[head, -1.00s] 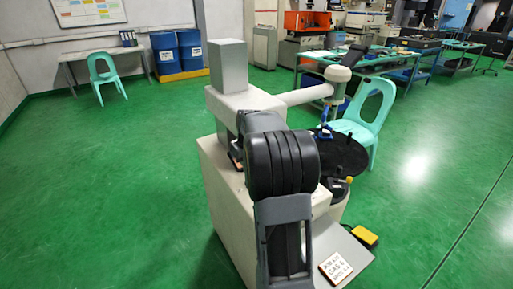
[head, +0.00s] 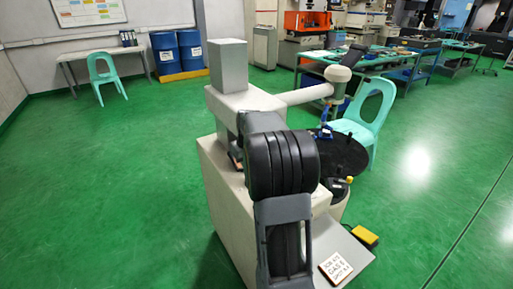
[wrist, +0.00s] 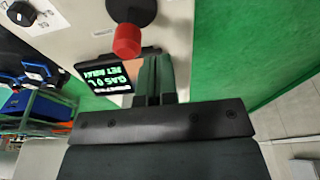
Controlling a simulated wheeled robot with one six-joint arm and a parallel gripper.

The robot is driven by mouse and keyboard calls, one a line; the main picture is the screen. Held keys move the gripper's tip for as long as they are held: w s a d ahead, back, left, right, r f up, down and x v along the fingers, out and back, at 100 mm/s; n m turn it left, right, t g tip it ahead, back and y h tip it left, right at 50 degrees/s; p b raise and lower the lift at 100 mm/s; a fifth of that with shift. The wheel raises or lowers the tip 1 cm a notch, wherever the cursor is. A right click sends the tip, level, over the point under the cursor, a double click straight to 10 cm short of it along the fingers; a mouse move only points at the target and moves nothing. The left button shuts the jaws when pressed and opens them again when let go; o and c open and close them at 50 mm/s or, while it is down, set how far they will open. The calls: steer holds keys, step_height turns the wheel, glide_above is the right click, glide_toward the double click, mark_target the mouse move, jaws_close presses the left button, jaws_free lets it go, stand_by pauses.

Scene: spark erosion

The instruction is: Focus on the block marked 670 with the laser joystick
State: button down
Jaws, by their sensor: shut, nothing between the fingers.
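My gripper (wrist: 158,78) is shut and empty in the wrist view, its fingers beside a dark display. A joystick with a red knob (wrist: 127,40) stands on a round black base on a pale panel, just above and left of the fingertips, apart from them as far as I can tell. In the head view my arm hides the gripper and this joystick. A black round table (head: 345,155) carries small dark and blue pieces (head: 322,133) under the pale overhanging arm of the machine. I cannot read 670 on any piece.
The display (wrist: 108,72) shows green and white lettering, upside down. The pale machine (head: 228,200) stands close in front. A turquoise chair (head: 375,105) stands behind the round table. Green floor is free at left.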

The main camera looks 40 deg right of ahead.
steer(key=shift+s+b+x, duration=0.2)
steer(key=shift+b+x, duration=0.4)
steer(key=shift+x, duration=0.35)
steer(key=shift+s+b+x, duration=0.2)
steer(key=shift+b+x, duration=0.35)
steer(key=shift+x, duration=0.4)
steer(key=shift+d, duration=0.15)
steer(key=shift+s+d+f+p, duration=0.1)
steer(key=shift+d+p, duration=0.1)
steer(key=shift+d, duration=0.4)
steer(key=shift+s+d+p, duration=0.1)
steer(key=shift+d+p, duration=0.05)
steer(key=shift+d, duration=0.5)
steer(key=shift+w+a, duration=0.2)
steer(key=shift+a, duration=1.3)
